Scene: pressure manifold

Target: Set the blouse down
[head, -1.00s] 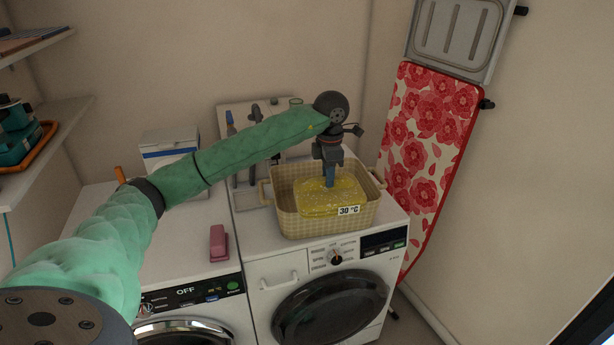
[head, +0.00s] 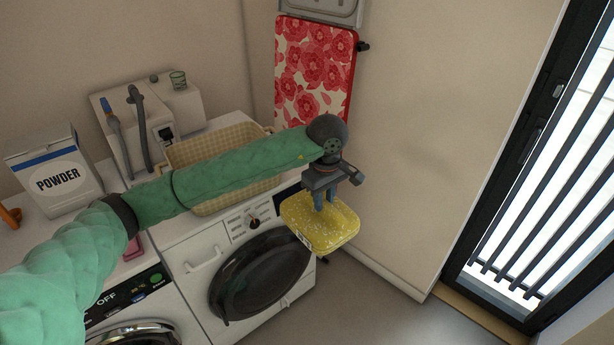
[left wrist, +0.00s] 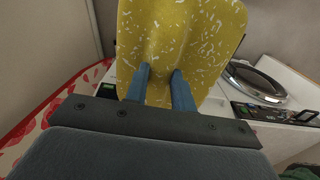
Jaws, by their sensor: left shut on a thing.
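The blouse (head: 318,228) is a folded yellow bundle with white flecks. My left gripper (head: 324,204) is shut on its top and holds it in the air, in front and to the right of the right-hand washing machine. In the left wrist view the blouse (left wrist: 185,50) spreads beyond the two blue fingers (left wrist: 160,88), which pinch it. A small white tag shows at its lower left edge in the head view. My right gripper is not in view.
The beige basket (head: 215,203) stands on the right-hand machine (head: 180,240), partly behind my left arm. A powder box (head: 55,178) and a pink item (head: 132,247) are on the left machine. The ironing board (head: 315,75) leans on the wall. Floor (head: 375,310) is clear below.

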